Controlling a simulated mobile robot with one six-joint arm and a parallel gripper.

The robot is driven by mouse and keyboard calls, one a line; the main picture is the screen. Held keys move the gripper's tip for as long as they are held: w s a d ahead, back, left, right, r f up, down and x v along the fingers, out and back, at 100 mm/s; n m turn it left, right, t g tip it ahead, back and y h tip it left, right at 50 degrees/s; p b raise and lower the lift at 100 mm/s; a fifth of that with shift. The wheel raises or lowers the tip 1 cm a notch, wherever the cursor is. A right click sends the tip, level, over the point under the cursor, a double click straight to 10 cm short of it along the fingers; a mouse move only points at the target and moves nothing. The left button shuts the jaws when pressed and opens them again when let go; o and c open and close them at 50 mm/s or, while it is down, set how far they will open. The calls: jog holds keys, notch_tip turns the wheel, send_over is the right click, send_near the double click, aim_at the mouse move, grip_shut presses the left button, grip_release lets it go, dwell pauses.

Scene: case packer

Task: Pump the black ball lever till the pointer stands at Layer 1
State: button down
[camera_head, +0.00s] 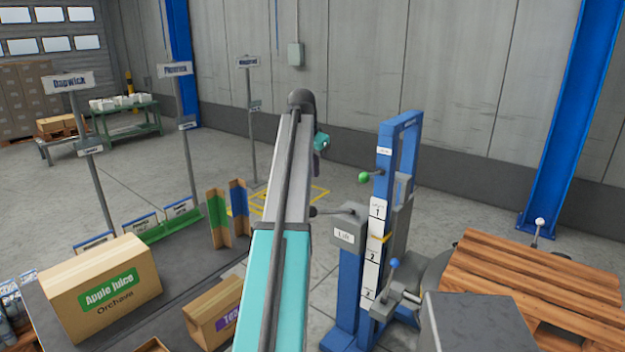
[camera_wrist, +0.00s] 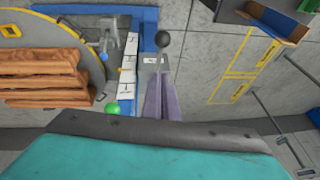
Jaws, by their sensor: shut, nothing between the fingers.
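The black ball lever (camera_head: 314,211) sticks out to the left from the grey box labelled Lift (camera_head: 344,237) on the blue column. The numbered scale (camera_head: 375,250) runs down the column with 1 at the top. The yellow pointer (camera_head: 381,238) stands between marks 1 and 2. My gripper (camera_head: 317,174) is partly hidden behind my arm, above the lever in the head view. In the wrist view its purple fingers (camera_wrist: 156,76) are shut and empty. Their tips lie just below the black ball (camera_wrist: 163,40) in the picture; I cannot tell whether they touch it.
A green ball knob (camera_head: 364,178) and a blue ball knob (camera_head: 393,263) stick out near the column. A wooden pallet (camera_head: 530,275) lies at the right. An Apple Juice carton (camera_head: 100,285) stands on the table at the left. Open floor lies behind the lever.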

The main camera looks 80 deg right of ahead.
jog(key=p, duration=0.3)
send_over(313, 207)
jog(key=s+d, duration=0.1)
jog(key=f, duration=0.8)
jog(key=shift+s+f, duration=0.2)
jog(key=shift+w+a+f, duration=0.15)
jog(key=shift+f, duration=0.3)
jog(key=shift+w+a+f, duration=0.15)
jog(key=shift+f, duration=0.3)
jog(key=shift+w+a+f+p, duration=0.15)
jog(key=shift+w+f+p, duration=0.1)
jog(key=shift+f, duration=0.25)
jog(key=shift+w+a+f+p, duration=0.1)
jog(key=shift+f+p, duration=0.1)
jog(key=shift+f, duration=0.3)
